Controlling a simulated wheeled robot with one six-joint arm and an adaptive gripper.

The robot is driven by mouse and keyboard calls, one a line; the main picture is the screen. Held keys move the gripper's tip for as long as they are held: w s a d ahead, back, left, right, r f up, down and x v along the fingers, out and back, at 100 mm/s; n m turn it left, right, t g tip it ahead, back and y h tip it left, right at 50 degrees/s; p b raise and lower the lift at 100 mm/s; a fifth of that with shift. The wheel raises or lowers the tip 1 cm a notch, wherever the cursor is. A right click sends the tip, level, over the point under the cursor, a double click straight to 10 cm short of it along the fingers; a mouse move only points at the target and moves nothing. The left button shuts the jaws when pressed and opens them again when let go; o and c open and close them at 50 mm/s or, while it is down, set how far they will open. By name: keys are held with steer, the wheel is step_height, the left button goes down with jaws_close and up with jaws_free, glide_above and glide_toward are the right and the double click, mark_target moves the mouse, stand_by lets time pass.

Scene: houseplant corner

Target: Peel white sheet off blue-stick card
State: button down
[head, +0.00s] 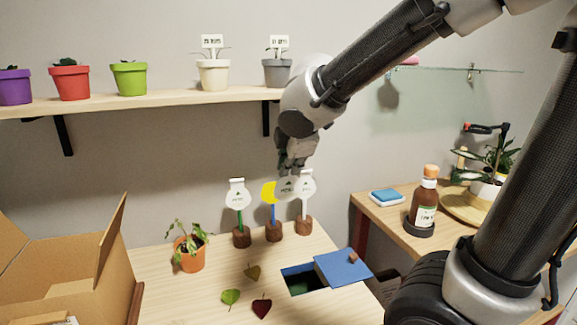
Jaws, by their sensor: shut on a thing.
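The blue-stick card (268,193) stands upright in a round brown base (273,232). Its yellow face shows on the left. The white sheet (287,189), with small dark print, covers the card's right side and reaches past it to the right. My gripper (291,171) is above the sheet, shut on its upper part. The fingertips are small here, and the exact grip is hard to see. I cannot tell how much of the sheet still touches the card.
A green-stick card (237,197) stands close on the left, a white-stick card (306,184) close on the right. A drooping plant in an orange pot (189,254), loose leaves (262,306), an open box (75,270) and a blue lid (342,267) beside a dark opening are nearby. A shelf (150,104) holds pots above.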

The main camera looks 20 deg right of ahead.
step_height(320, 180, up, 9)
stand_by(1.2)
